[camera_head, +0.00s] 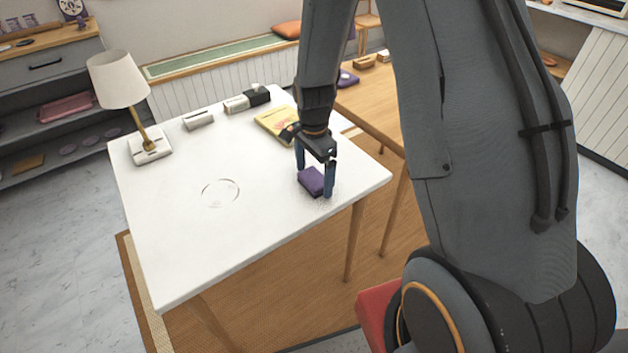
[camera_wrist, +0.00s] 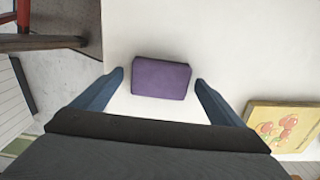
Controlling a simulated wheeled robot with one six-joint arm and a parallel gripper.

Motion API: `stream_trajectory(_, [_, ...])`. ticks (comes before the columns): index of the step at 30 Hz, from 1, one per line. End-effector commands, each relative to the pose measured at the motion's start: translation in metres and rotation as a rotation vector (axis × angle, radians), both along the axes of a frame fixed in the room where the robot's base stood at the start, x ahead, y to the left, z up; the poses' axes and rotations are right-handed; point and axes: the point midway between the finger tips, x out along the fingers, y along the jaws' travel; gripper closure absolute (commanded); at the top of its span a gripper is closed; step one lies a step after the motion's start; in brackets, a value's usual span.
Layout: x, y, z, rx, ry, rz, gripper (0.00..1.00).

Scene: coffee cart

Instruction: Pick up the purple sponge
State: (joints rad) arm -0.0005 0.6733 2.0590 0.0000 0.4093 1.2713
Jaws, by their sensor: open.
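The purple sponge (camera_head: 311,181) lies on the white table (camera_head: 165,225) near its right front edge. My gripper (camera_head: 315,187) points down over it, with one blue finger on each side. In the wrist view the sponge (camera_wrist: 162,78) sits between the two fingertips of my gripper (camera_wrist: 159,78), with a gap on both sides. The gripper is open and holds nothing. I cannot tell exactly how high the fingertips are above the table.
A yellow book (camera_head: 274,125) with a fruit picture lies behind the sponge, and it also shows in the wrist view (camera_wrist: 284,126). A lamp (camera_head: 122,85) stands at the back left. Small boxes (camera_head: 247,100) line the back edge. The table's middle is clear, apart from a ring mark.

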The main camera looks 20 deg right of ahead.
Motion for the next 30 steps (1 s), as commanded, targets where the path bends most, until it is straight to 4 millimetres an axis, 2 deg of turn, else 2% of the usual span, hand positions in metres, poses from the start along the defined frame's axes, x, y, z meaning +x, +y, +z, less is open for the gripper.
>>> stream_trajectory(6, [0.0, 0.0, -0.001, 0.0, -0.001, 0.0, 0.08])
stream_trajectory(8, [0.0, 0.0, -0.001, 0.0, 0.0, 0.0, 0.16])
stream_trajectory(14, [0.0, 0.0, -0.001, 0.0, 0.0, 0.001, 0.5])
stream_trajectory(15, [0.0, 0.0, -0.001, 0.0, 0.0, 0.001, 0.52])
stream_trajectory(23, [0.0, 0.0, 0.001, 0.0, 0.0, 0.001, 0.52])
stream_trajectory(30, [0.001, 0.0, 0.018, 0.0, -0.003, 0.001, 0.52])
